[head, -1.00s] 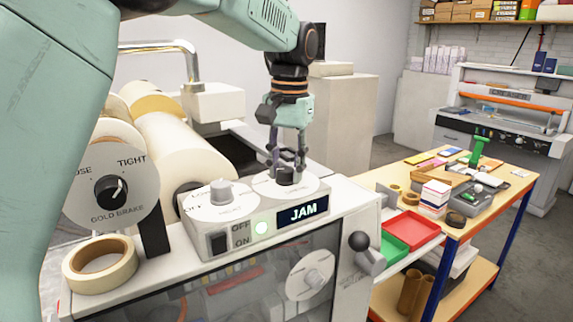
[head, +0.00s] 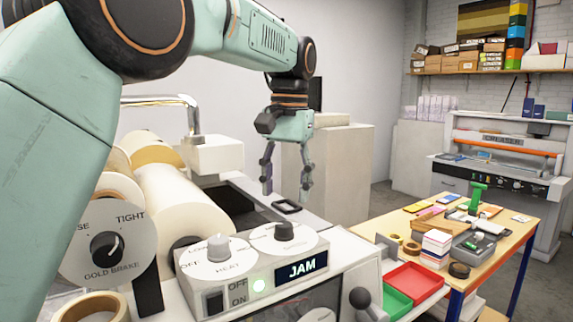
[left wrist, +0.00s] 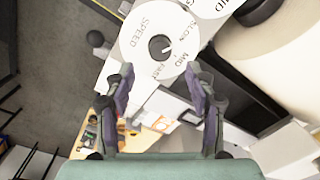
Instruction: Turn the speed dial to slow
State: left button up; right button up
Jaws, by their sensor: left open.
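The speed dial (head: 284,231) is a black knob on a white disc, on top of the machine's control box at its right end. It also shows in the left wrist view (left wrist: 159,48), where the disc reads SPEED, SLOW, MID and FAST. Its pale pointer mark seems to face right in that view, near SLOW and MID; exactly where it points is too small to tell. My left gripper (head: 287,178) is open and empty, above the knob and apart from it. Its two fingers (left wrist: 164,98) show in the left wrist view. My right gripper is not in view.
A HEAT dial (head: 218,248) sits left of the speed dial. The box front has an OFF/ON switch (head: 215,301) and a display reading JAM (head: 301,268). A cluttered table (head: 470,285) is at right.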

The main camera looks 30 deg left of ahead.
pick_arm(q)
jog(key=shift+d+r, duration=0.1)
jog(key=shift+r, duration=2.2)
